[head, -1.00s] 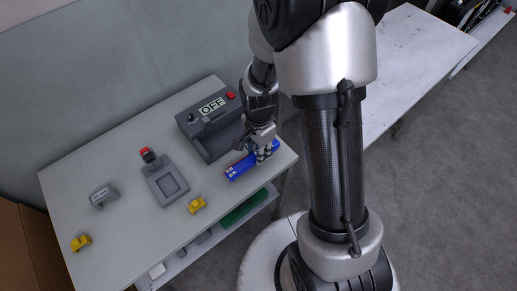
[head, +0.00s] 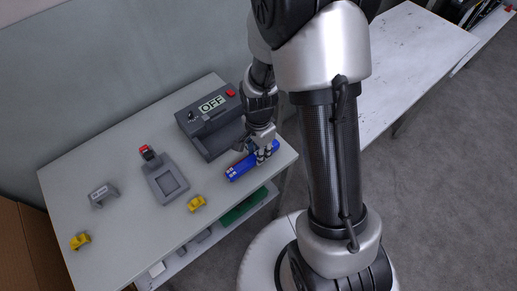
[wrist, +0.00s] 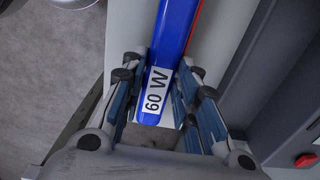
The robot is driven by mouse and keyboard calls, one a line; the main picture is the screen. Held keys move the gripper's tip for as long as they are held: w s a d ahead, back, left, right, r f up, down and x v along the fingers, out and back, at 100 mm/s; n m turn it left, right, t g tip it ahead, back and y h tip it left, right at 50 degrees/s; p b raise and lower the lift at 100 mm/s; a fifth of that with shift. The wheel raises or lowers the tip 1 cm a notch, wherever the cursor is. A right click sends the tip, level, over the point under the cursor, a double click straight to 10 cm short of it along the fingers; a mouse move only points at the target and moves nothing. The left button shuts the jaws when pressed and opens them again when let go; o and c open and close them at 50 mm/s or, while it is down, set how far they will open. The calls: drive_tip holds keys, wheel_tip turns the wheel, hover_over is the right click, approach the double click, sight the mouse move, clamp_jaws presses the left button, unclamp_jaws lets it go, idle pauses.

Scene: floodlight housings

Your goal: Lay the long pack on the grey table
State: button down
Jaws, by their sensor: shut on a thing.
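The long pack (head: 240,169) is a blue bar with white and red marks at one end. In the wrist view it (wrist: 177,38) runs between the fingers and carries a white "60 W" label. My gripper (head: 263,156) is shut on the pack, nearer its right end, from above. The pack is level, over the right front part of a pale grey table (head: 130,160). I cannot tell whether it touches the top or is just above it.
A grey tester box (head: 208,118) reading OFF stands close behind the pack. A grey fixture (head: 166,184) with a red button, yellow pieces (head: 197,203) (head: 80,241) and a small grey bracket (head: 103,194) are farther left. Another pale table (head: 415,60) stands at the right.

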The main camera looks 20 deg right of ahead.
drive_tip(key=shift+f, duration=0.2)
drive_tip(key=c, duration=1.2)
unclamp_jaws()
drive_tip(key=shift+r, duration=0.1)
wheel_tip(320, 180, up, 12)
drive_tip(key=shift+f, duration=0.1)
